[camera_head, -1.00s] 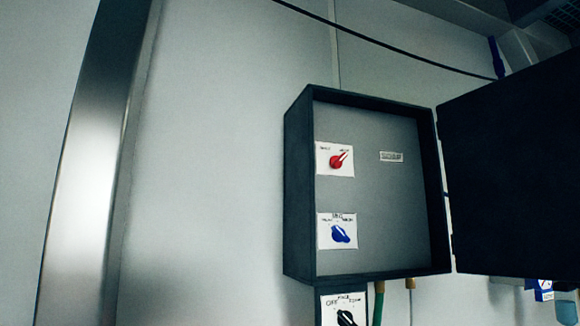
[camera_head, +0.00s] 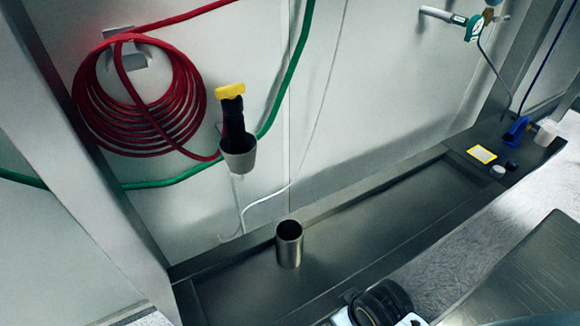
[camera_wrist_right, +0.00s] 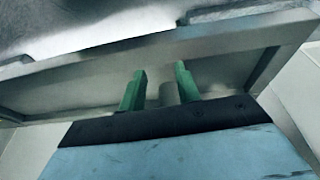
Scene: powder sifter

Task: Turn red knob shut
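The red knob is not in view now; the head view shows a lower stretch of wall and a steel trough instead. My right gripper (camera_wrist_right: 160,68) shows in the right wrist view, its two green fingers apart. A grey cylinder (camera_wrist_right: 169,93) shows in the gap between them, and it looks narrower than the gap. It may be the steel cup (camera_head: 289,245) that stands upright in the trough in the head view. I cannot tell how far it is from the fingers. My left gripper is not in view.
A coiled red hose (camera_head: 140,100) hangs on the wall at left. A yellow-topped black nozzle (camera_head: 232,115) sits in a grey holder (camera_head: 239,158). A green hose (camera_head: 292,75) runs along the wall. The trough (camera_head: 390,205) is mostly bare. A blue-handled part (camera_head: 516,130) is at right.

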